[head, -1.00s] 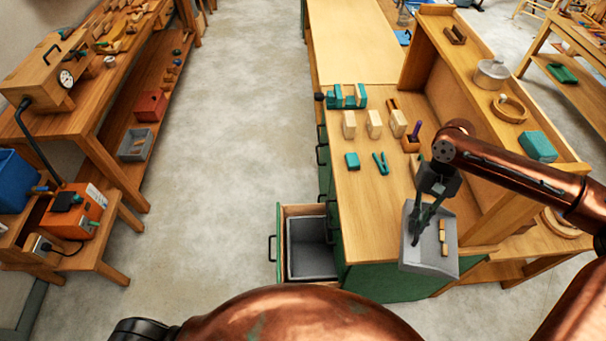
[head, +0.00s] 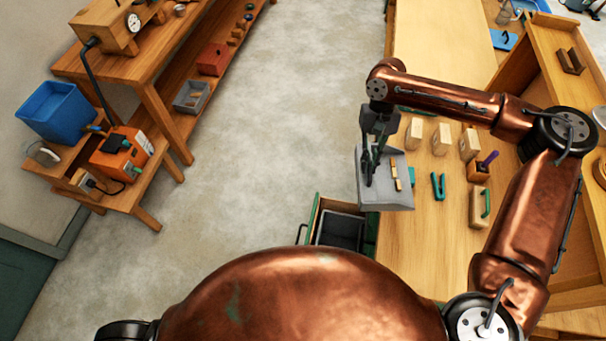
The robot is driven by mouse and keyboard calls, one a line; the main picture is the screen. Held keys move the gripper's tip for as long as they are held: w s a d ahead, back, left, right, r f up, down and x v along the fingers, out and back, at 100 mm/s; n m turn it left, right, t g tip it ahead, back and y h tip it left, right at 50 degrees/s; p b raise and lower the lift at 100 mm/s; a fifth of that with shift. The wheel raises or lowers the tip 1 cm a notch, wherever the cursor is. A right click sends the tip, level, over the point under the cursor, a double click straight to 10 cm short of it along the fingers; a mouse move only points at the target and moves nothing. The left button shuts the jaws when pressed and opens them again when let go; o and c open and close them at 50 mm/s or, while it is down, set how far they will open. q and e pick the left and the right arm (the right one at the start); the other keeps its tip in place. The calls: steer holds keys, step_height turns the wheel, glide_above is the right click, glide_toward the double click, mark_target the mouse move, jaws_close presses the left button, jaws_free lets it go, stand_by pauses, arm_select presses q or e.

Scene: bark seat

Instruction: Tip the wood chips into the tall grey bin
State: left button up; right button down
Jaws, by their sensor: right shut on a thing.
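My right gripper (head: 372,168) is shut on a grey scoop-like pan (head: 400,199) and holds it above the bench's left edge. A few pale wood chips (head: 395,176) lie in the pan, which looks roughly level. My left gripper is not in view.
Several pale wooden blocks (head: 442,138), a teal U-shaped piece (head: 438,187) and a small wooden box (head: 478,172) with a purple-handled tool stand on the bench (head: 415,240), right of the pan. The floor (head: 260,120) to the left is clear.

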steer(key=w+a+f+m+y, duration=0.1)
steer(key=w+a+f+m, duration=0.2)
steer(key=w+a+f, duration=0.5)
steer(key=w+a+f+m+y, duration=0.1)
steer(key=w+a+f+m, duration=0.2)
steer(key=w+a+f, duration=0.5)
steer(key=s+f+m+t, duration=0.15)
steer(key=s+f, duration=0.35)
steer(key=f, duration=0.7)
steer(key=s+d+r+n+t+y, duration=0.1)
steer(key=s+d+r+t+y, duration=0.2)
steer(key=s+d+t+y, duration=0.3)
steer(key=shift+s+d+r+y, duration=0.35)
steer(key=shift+s+d+y, duration=1.15)
steer(key=shift+s+d, duration=0.65)
